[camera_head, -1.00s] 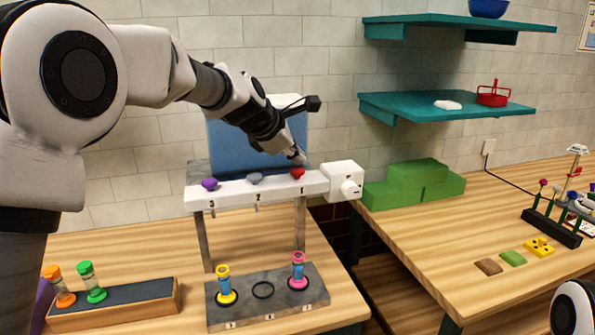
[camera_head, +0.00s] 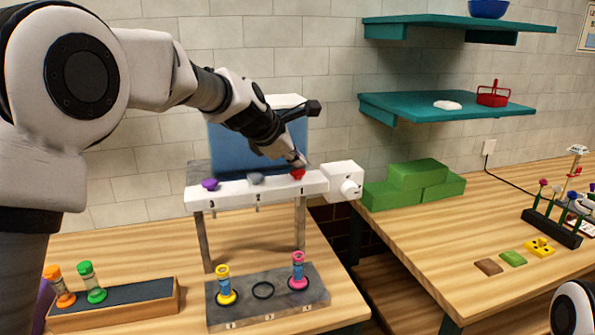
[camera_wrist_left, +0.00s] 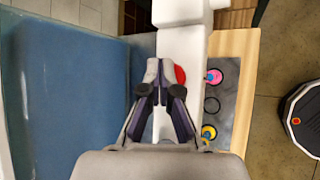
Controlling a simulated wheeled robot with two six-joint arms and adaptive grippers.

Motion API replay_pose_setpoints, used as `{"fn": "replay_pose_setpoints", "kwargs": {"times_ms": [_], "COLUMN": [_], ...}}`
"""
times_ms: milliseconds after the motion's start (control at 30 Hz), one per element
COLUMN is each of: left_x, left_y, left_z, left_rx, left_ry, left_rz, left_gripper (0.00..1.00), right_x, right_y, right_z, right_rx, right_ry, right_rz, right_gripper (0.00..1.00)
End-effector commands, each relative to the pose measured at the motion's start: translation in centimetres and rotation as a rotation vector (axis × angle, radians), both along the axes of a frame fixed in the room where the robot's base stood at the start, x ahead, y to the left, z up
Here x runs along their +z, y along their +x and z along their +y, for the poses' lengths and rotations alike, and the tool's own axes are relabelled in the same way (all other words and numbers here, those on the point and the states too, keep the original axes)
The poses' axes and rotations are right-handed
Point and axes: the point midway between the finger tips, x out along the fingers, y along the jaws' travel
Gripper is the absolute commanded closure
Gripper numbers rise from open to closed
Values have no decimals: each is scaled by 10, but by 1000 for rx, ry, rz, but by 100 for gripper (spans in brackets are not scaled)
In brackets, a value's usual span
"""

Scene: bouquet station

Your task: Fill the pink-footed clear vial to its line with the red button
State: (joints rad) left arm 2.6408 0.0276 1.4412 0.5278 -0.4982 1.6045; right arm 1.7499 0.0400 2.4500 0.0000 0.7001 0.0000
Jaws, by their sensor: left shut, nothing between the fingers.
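The pink-footed clear vial (camera_head: 298,270) stands upright in the right ring of the grey base plate, under the dispenser's right end. It looks bluish inside; its fill line is too small to make out. The red button (camera_head: 297,175) is on top of the white dispenser bar (camera_head: 262,195). My left gripper (camera_head: 300,163) is shut and empty, its fingertips just above or touching the red button; I cannot tell which. In the left wrist view the shut fingertips (camera_wrist_left: 160,68) partly cover the red button (camera_wrist_left: 180,75). My right gripper is not in view.
A yellow-footed vial (camera_head: 225,285) stands in the left ring; the middle ring (camera_head: 263,290) is empty. Purple (camera_head: 209,184) and grey (camera_head: 254,179) buttons share the bar. A wooden rack (camera_head: 120,305) holds orange and green vials. A blue panel (camera_head: 228,150) stands behind the bar.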

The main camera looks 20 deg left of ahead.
Motion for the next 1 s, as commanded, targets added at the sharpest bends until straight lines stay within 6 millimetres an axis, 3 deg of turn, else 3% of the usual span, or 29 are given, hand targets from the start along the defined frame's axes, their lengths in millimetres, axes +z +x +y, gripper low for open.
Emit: {"fn": "replay_pose_setpoints", "kwargs": {"times_ms": [1000], "left_x": [-9], "left_y": [0], "left_z": [0], "left_rx": [-1], "left_ry": [1], "left_rz": [0], "left_gripper": [100], "right_x": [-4], "right_y": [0], "right_z": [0], "right_rx": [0], "right_ry": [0], "right_rz": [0], "right_gripper": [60]}}
